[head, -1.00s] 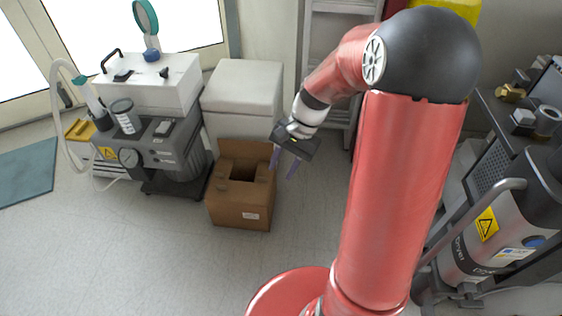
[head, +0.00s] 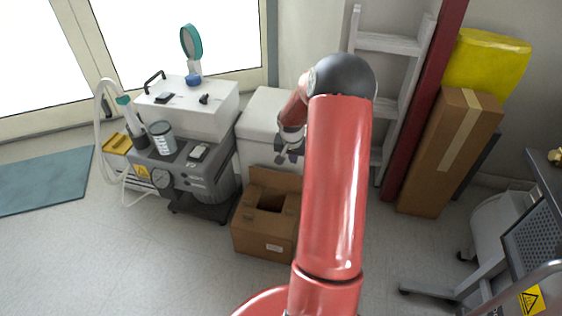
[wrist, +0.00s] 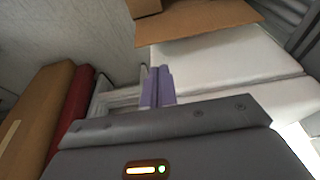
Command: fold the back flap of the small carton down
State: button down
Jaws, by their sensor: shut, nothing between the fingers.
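The small brown carton (head: 262,238) stands on the floor in front of a white cabinet. Its back flap (head: 277,180) stands up along the rear edge, close to the cabinet front. The other flaps look folded inward around a dark opening in the top. My gripper (head: 287,158) is above and behind the flap, near the cabinet, partly hidden by my arm in the head view. In the wrist view its purple fingers (wrist: 157,88) are together and empty. The flap (wrist: 200,18) shows at the top of that view, apart from the fingers.
The white cabinet (head: 262,130) is right behind the carton. A grey compressor unit (head: 190,170) stands to the left. A ladder (head: 390,90), a red post (head: 425,110) and a tall carton (head: 450,150) are to the right. The floor in front is clear.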

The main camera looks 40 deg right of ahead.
aim_at(277, 177)
jog(key=x, duration=0.8)
jog(key=shift+f+b, duration=0.35)
jog(key=shift+s+b, duration=0.1)
jog(key=shift+b, duration=0.25)
